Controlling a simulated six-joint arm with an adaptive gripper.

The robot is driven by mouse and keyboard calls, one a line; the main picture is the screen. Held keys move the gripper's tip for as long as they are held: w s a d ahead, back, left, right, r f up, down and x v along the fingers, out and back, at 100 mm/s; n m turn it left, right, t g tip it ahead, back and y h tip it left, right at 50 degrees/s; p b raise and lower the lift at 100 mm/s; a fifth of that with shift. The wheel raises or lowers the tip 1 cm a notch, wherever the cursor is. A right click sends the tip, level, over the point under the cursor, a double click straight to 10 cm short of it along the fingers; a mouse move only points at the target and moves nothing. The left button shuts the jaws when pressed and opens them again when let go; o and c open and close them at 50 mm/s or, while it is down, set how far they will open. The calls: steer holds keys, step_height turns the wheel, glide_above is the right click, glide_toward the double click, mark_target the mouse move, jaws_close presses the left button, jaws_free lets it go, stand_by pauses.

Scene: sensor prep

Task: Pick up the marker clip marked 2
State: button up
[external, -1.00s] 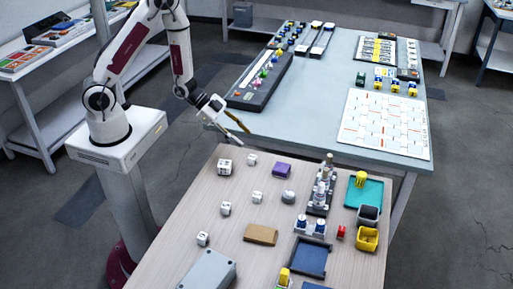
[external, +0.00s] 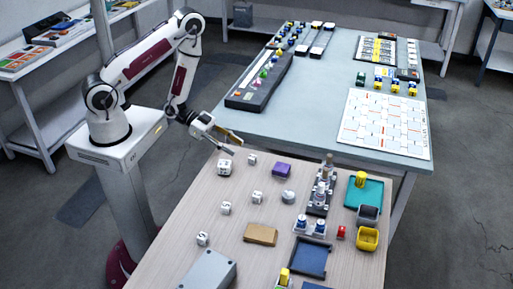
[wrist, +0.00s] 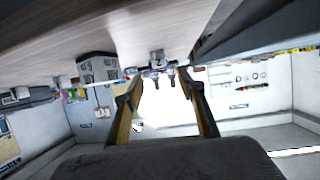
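Several small white cube-like clips with dark marks stand on the wood-topped table. In the external view they include one at the back left (external: 224,167), one just right of it (external: 252,159), one mid-table (external: 257,197), one left of that (external: 226,208) and one nearer the front (external: 202,239). The marks are too small there to tell which is the 2. My gripper (external: 234,145) is open and empty, above the table's back left edge near the first clip.
A purple block (external: 282,170), a tan block (external: 260,235) and a grey box (external: 209,271) share the table. A rack with metal-topped parts (external: 319,195), a teal tray (external: 370,192) and a yellow bin (external: 367,239) stand to the right. A blue-grey table (external: 310,118) adjoins behind.

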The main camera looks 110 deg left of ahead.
mark_target(245, 161)
steer(key=shift+w, duration=0.1)
steer(key=shift+x, duration=1.2)
steer(key=shift+f, duration=0.1)
steer(key=shift+f+x, duration=0.2)
steer(key=shift+x, duration=0.65)
steer(key=shift+f+x, duration=0.15)
steer(key=shift+x, duration=0.75)
steer(key=shift+w+d+f, duration=0.1)
steer(key=shift+w+f, duration=0.2)
steer(key=shift+w, duration=0.3)
steer(key=c, duration=0.9)
